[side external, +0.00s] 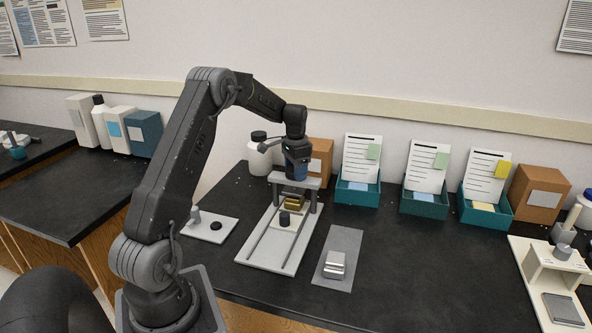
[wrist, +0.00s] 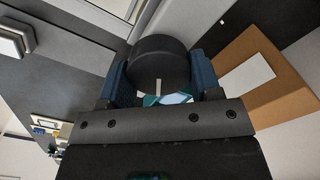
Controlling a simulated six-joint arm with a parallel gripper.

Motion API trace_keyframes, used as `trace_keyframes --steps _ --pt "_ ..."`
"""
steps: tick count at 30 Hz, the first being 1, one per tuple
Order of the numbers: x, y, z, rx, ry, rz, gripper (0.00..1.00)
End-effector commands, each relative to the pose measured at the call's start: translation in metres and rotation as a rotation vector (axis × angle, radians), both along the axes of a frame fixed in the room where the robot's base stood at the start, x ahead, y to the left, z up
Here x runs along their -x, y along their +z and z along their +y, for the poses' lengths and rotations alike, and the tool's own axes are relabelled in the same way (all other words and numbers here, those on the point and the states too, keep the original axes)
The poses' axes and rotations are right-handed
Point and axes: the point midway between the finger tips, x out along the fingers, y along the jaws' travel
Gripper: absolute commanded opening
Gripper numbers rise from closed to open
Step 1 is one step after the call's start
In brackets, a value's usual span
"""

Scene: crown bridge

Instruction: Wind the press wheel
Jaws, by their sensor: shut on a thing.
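The press (side external: 258,247) is a pale base with two dark rails and a grey crossbar (side external: 287,180) on two posts. My gripper (side external: 297,176) points down over the crossbar and hides most of what is on top. In the wrist view the press wheel (wrist: 160,62) is a dark round knob with a pale mark. The blue finger pads of my gripper (wrist: 160,82) are shut on its two sides. Gold blocks (side external: 295,203) sit under the crossbar. A small dark cylinder (side external: 284,218) stands on a pale plate between the rails.
A silver block (side external: 335,263) lies on a grey mat (side external: 345,240) to the right. A small white plate (side external: 218,232) lies to the left. Teal trays (side external: 357,196) with cards, a brown box (side external: 320,150) and a white jar (side external: 258,160) stand behind. Bench right of the mat is clear.

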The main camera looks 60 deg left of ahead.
Motion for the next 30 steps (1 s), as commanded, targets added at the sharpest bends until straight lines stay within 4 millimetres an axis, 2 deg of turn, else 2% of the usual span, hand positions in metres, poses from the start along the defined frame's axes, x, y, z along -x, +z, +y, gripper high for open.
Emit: trace_keyframes --steps 21,30 --pt "0.0008 0.0005 0.0031 0.001 0.677 -0.001 0.34" --pt "0.0015 0.0005 0.0039 0.001 0.904 -0.001 0.34"
